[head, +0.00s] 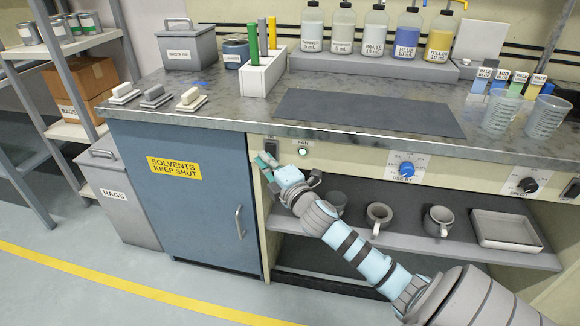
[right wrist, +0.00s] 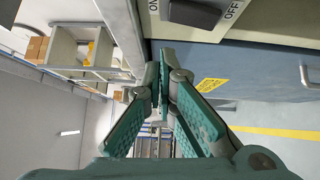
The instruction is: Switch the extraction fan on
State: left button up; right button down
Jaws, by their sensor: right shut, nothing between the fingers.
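The fan switch (head: 271,147) is a dark rocker on the cream front panel under the bench top, left of a "FAN" label. In the right wrist view, the rocker (right wrist: 195,13) lies at the top edge between ON and OFF markings; its tilt is hard to tell. A small pale round lamp (head: 303,152) sits under the label; I cannot tell if it is lit. My right gripper (head: 262,160) is shut and empty, just below the switch. Its fingertips (right wrist: 165,62) appear apart from the rocker. My left gripper is not in view.
A blue knob (head: 406,170) and a dark knob (head: 528,185) sit farther right on the panel. A blue cabinet (head: 188,215) stands left of my gripper. Below the panel, an open shelf (head: 400,239) holds mugs and a tray. Bottles and cups stand on the bench top.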

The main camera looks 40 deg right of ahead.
jog(key=s+a+r, duration=0.1)
jog(key=s, duration=0.8)
jog(key=shift+s+a+r, duration=0.15)
jog(key=shift+s+a, duration=0.15)
jog(key=shift+s, duration=0.1)
